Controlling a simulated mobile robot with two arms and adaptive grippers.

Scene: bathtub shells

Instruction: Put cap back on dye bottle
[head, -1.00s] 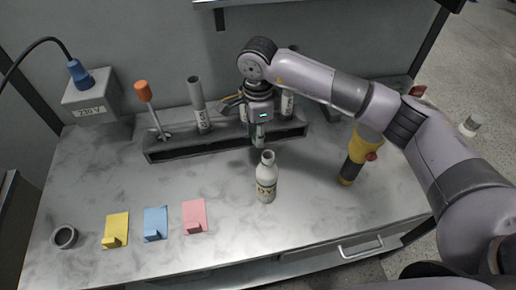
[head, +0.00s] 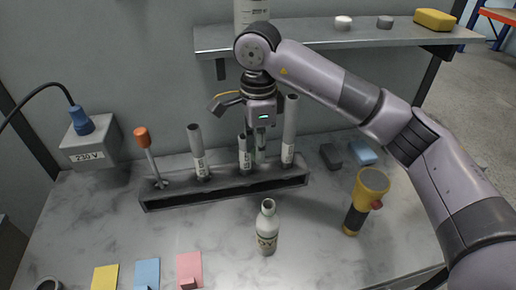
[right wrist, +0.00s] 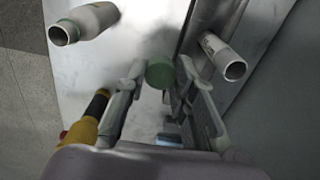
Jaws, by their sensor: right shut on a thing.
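The white dye bottle (head: 267,238) stands upright on the bench, uncapped, its open mouth facing up. It also shows at the upper left of the right wrist view (right wrist: 96,18). My right gripper (head: 260,156) is above the tube rack, behind the bottle and higher than it. In the right wrist view, its fingers are shut on a round green cap (right wrist: 160,73) at the fingertips. The cap is apart from the bottle. My left gripper is in neither view.
The tube rack (head: 224,194) holds several tubes and an orange-handled tool (head: 142,138). A yellow flashlight (head: 372,183) stands right of the bottle. A shelf (head: 375,37) hangs above at the back. Sticky notes (head: 188,266) lie front left. Bench around the bottle is clear.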

